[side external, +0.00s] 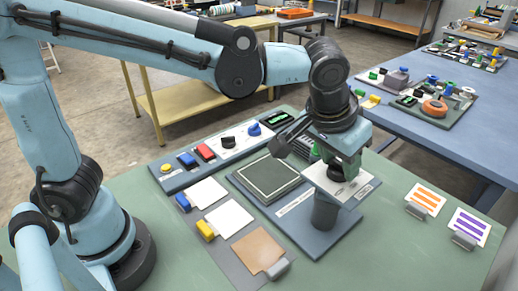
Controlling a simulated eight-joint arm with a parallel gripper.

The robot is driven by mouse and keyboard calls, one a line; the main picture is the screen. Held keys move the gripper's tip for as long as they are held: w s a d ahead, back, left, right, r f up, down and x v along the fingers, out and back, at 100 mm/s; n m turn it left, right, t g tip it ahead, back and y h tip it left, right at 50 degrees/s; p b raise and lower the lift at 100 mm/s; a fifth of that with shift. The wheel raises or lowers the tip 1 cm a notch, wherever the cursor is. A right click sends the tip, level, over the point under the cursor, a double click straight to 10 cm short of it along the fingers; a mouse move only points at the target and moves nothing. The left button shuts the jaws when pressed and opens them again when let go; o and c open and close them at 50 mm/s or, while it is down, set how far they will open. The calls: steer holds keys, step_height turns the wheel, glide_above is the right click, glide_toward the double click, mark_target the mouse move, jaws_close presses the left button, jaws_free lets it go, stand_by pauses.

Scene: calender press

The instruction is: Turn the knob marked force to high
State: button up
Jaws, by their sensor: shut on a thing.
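My gripper (340,168) points down at the white plate (352,193) on the near right part of the press. It is shut on a dark knob (337,174) on that plate, mostly hidden by the fingers. The plate carries small print that I cannot read. I cannot read which knob is marked force or the held knob's setting.
A square dark plate (268,180) lies left of the gripper. Red (205,152) and blue (187,159) parts sit on the rear strip. Cards in holders, one with orange stripes (426,198), stand at the right. The green table (390,250) is clear at the front right.

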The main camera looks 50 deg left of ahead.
steer(key=m, duration=0.2)
steer(key=m+h, duration=0.1)
steer(key=m, duration=0.1)
steer(key=shift+a+m+g+h, duration=0.2)
steer(key=shift+m+g+h, duration=0.1)
steer(key=shift+g, duration=0.1)
steer(key=shift+w+m+g+h, duration=0.1)
steer(key=shift+m+g+h, duration=0.2)
steer(key=shift+m, duration=0.8)
steer(key=shift+m+g+h, duration=0.2)
steer(key=shift+m+h, duration=0.2)
steer(key=shift+m, duration=0.7)
steer(key=o, duration=1.1)
steer(key=v, duration=1.2)
steer(key=shift+a, duration=0.1)
